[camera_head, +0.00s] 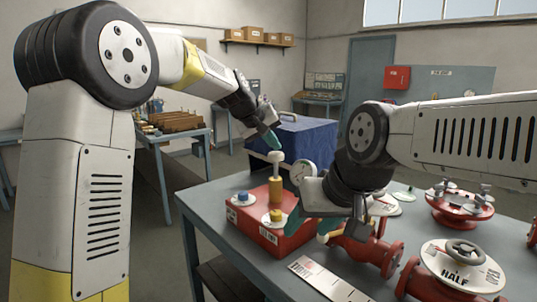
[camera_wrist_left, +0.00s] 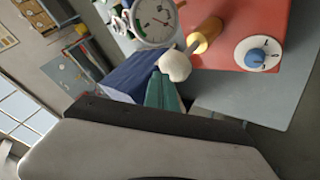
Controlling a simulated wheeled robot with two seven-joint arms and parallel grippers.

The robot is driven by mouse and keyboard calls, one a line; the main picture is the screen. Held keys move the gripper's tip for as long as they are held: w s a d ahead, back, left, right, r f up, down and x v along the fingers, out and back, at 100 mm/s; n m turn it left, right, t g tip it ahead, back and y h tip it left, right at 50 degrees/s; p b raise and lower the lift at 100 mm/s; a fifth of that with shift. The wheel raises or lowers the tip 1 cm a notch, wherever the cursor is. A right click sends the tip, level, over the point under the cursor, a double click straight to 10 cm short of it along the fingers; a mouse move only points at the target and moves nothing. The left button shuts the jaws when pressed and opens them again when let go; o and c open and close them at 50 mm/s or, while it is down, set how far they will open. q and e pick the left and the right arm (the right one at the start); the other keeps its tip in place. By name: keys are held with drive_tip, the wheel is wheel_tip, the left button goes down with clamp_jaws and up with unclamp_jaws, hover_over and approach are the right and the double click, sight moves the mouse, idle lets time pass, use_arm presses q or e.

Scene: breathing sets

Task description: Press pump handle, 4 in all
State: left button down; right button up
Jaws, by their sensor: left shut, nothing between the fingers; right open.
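The pump handle is a pale round knob (camera_head: 275,157) on a thin rod that rises from a brass cylinder (camera_head: 276,190) on the red box (camera_head: 258,232). My left gripper (camera_head: 272,138) is shut and empty, its teal fingertips just above the knob. In the left wrist view the teal fingertips (camera_wrist_left: 164,92) sit right at the knob (camera_wrist_left: 174,66); I cannot tell whether they touch. My right gripper (camera_head: 322,228) is open, low beside the red box's right side, and partly hidden by its own wrist.
A pressure gauge (camera_head: 303,172) stands close behind the pump. A blue dial (camera_head: 243,197) and a yellow dial (camera_head: 275,216) are on the red box. Red valves (camera_head: 458,274) fill the table's right side. A white label strip (camera_head: 328,280) lies at the front.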

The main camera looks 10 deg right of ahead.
sight(273, 154)
use_arm(q)
drive_tip(key=shift+f, duration=2.25)
idle(1.3)
drive_tip(key=shift+r, duration=2.65)
drive_tip(key=shift+r, duration=0.1)
drive_tip(key=shift+r, duration=2.45)
use_arm(e)
clamp_jaws()
